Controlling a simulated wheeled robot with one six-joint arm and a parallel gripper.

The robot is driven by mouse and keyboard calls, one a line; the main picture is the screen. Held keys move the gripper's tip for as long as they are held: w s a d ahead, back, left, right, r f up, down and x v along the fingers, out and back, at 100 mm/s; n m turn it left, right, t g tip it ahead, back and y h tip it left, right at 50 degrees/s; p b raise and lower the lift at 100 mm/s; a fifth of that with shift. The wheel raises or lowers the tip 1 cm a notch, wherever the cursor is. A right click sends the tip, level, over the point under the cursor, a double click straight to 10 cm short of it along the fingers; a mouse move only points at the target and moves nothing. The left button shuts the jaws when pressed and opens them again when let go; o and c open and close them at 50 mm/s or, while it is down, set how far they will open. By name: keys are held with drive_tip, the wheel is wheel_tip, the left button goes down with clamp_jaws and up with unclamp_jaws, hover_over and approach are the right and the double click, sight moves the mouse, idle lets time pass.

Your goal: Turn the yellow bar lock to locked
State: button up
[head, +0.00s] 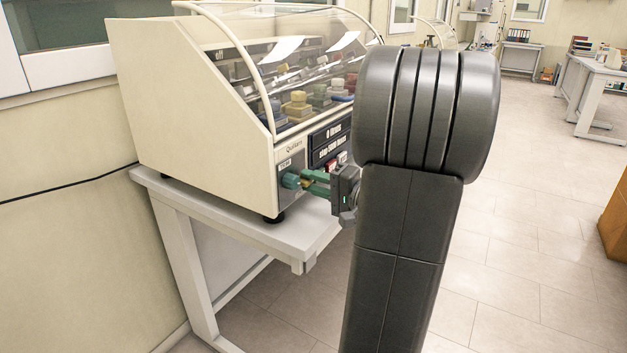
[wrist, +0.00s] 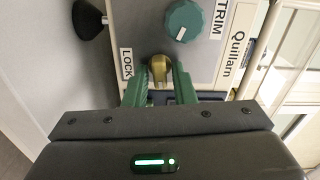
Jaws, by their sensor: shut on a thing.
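The yellow bar lock (wrist: 158,68) shows in the wrist view as a small gold bar on the grey panel, beside the LOCK label (wrist: 127,63). My gripper (wrist: 158,82) has its two green fingers on either side of the bar and is shut on it. In the head view my gripper (head: 314,182) reaches the lower front panel of the machine. The lock cannot be made out there behind the fingers. Part of the bar is hidden by the gripper in the wrist view.
A teal TRIM knob (wrist: 184,20) sits on the same panel close to the fingers. The cream machine (head: 190,110) with a clear curved cover stands on a white table (head: 240,233). Open tiled floor lies to the right.

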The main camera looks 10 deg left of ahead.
drive_tip(key=shift+m, duration=0.6)
drive_tip(key=o, duration=0.7)
drive_tip(key=shift+o, duration=0.2)
drive_tip(key=v, duration=1.4)
drive_tip(key=shift+a, duration=0.1)
